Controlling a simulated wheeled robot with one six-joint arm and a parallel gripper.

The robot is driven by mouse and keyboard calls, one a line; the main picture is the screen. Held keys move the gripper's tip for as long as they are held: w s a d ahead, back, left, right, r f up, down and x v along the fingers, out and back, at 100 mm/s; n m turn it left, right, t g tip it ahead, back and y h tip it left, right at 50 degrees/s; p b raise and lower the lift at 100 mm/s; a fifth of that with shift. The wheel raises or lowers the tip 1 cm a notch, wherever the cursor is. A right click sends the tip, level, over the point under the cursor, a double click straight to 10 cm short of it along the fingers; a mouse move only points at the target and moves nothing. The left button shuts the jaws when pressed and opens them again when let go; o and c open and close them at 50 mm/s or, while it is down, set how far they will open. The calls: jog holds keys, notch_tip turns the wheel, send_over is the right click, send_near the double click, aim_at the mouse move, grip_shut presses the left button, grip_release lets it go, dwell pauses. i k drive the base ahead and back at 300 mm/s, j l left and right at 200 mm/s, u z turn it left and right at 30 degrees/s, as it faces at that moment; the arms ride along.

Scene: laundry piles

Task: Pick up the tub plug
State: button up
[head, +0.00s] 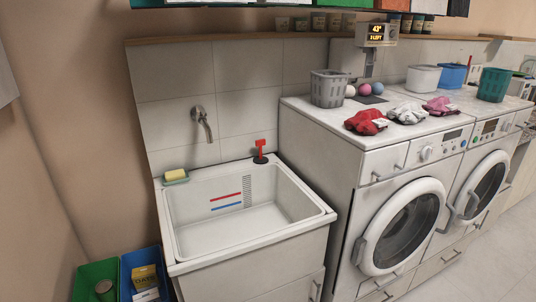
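The tub plug (260,151) has a red T-shaped handle and a black round base. It stands upright on the back rim of the white utility sink (298,226), right of the wall tap. The sink basin looks empty and has a red and a blue line on its inner back wall. My gripper is not in view.
A yellow sponge on a green dish (176,176) sits at the sink's back left corner. The wall tap (203,124) overhangs the basin. Washing machines (402,228) stand to the right, with a grey basket (329,88) and red laundry (366,122) on top. Bins (96,276) stand lower left.

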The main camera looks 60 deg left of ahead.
aim_at(260, 159)
jog(key=u, duration=2.25)
